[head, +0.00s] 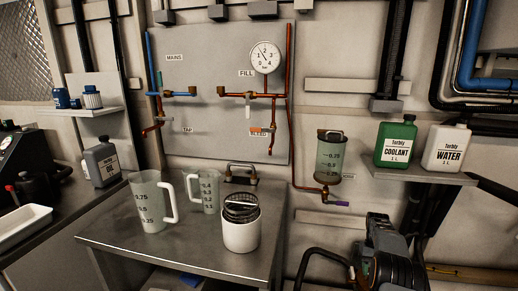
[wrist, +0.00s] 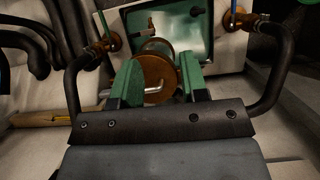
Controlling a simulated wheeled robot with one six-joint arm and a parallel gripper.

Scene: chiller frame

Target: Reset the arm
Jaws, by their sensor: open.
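My gripper (wrist: 157,78) shows in the wrist view with its two green fingers spread apart and nothing held between them. Beyond the fingers is a copper-brown round part (wrist: 152,75) in front of a green-lined open box (wrist: 195,30). I cannot tell how far the fingers are from it. In the head view my dark arm (head: 385,255) is at the lower right, below the shelf with the bottles. The fingertips cannot be made out there.
A metal bench (head: 185,245) holds two measuring jugs (head: 150,205) (head: 207,190) and a white container (head: 241,235). A shelf (head: 425,175) bears green coolant (head: 394,145) and white water (head: 446,150) bottles. A clear cup (head: 328,158) and copper pipes (head: 289,70) are on the wall.

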